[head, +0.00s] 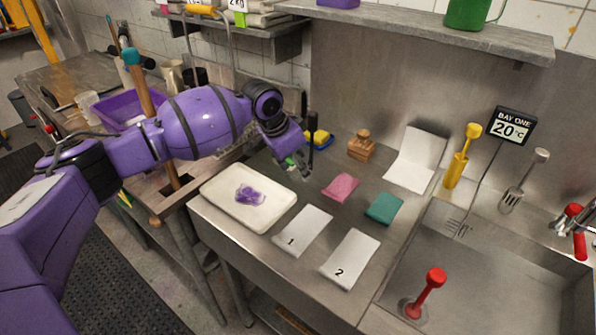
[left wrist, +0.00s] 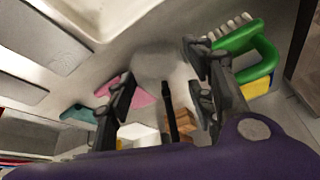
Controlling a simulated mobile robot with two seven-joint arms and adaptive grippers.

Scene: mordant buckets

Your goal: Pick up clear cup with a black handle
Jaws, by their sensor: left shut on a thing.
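The clear cup (left wrist: 160,62) shows as a faint, see-through rounded shape between my left fingertips in the left wrist view. Its black handle (left wrist: 170,112) points toward the wrist, and a dark upright piece that looks like it (head: 311,130) shows at the gripper in the head view. My left gripper (left wrist: 160,75) is shut on the cup, with one finger on each side. In the head view the gripper (head: 303,160) is low over the back left of the steel counter. The cup's clear body is hard to make out there. My right gripper is in neither view.
A green brush (left wrist: 245,45) lies close beside the right finger. A wooden block (head: 361,146), pink cloth (head: 341,187), teal cloth (head: 384,208) and white tray (head: 235,212) surround the gripper. The sink (head: 490,285) is at right; a shelf (head: 430,30) hangs above.

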